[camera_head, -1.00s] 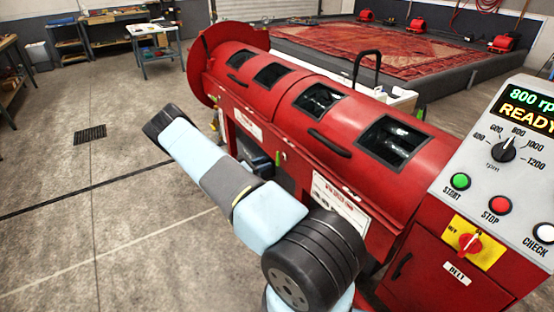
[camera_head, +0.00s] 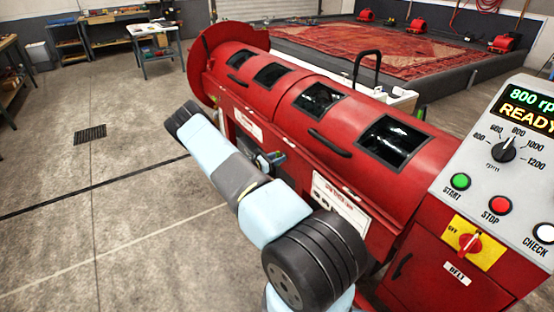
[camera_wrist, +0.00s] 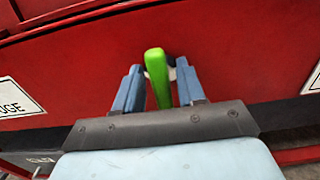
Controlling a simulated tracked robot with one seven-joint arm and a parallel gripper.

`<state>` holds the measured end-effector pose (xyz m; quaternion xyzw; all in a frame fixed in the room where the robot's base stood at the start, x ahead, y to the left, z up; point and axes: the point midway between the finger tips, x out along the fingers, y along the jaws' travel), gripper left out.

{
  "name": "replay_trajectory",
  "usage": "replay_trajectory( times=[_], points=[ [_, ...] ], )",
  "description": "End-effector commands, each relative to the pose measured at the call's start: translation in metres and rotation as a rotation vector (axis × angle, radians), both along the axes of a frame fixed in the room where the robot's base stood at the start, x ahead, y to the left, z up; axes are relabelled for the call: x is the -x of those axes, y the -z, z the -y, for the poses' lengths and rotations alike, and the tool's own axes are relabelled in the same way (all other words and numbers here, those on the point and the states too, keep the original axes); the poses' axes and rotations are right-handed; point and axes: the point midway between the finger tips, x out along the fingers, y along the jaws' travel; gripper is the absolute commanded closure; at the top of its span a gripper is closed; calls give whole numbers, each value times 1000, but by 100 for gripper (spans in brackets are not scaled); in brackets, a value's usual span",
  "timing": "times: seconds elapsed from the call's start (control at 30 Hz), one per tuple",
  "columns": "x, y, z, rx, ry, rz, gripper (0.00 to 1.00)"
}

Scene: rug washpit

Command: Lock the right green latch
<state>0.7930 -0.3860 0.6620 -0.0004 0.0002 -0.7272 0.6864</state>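The green latch (camera_wrist: 157,75) stands upright against the red machine front in the wrist view. My gripper (camera_wrist: 160,72) has its two blue fingers on either side of the latch handle. The fingers look parted, with a narrow gap to the handle on each side. In the camera_head view my gripper (camera_head: 275,159) is at the machine's front, left of the white label, and the latch there is mostly hidden by it.
The red drum machine (camera_head: 300,120) has several dark windows and a black handle (camera_head: 330,143). The control panel (camera_head: 500,150) at right reads READY at 800 rpm. A dark floor grate (camera_head: 90,134) lies on the open floor at left.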

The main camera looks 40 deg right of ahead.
Motion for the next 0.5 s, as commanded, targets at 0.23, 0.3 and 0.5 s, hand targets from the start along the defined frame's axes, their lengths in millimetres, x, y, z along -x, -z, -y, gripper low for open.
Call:
replay_trajectory(
  times=[0.23,0.3,0.5],
  points=[
    [0,0,0,0,0,0,85],
    [0,0,0,0,0,0,92],
    [-1,0,-5,0,-2,0,100]
  ],
)
